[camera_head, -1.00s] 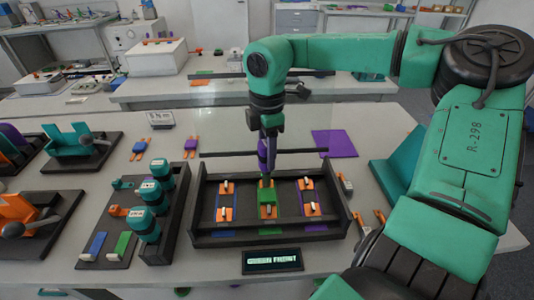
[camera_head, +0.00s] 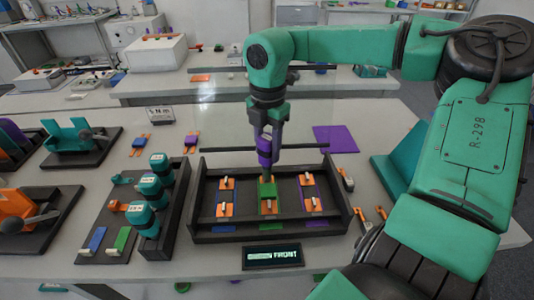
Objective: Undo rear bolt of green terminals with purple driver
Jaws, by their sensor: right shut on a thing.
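My right gripper (camera_head: 266,135) hangs over the middle of the black tray (camera_head: 215,238), shut on the purple driver (camera_head: 265,157). The driver stands upright, its shaft pointing down at the rear end of the green terminal block (camera_head: 267,194). The rear bolt is hidden behind or under the driver tip, and I cannot tell whether the tip touches it. The front bolt (camera_head: 268,205) of the green block shows as a small pale piece on orange. The left gripper is not in view.
Blue terminals (camera_head: 224,197) and purple terminals (camera_head: 308,193) flank the green ones. A sign (camera_head: 273,256) before the tray reads "FRONT" after a blurred word. A purple mat (camera_head: 335,139) lies behind right.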

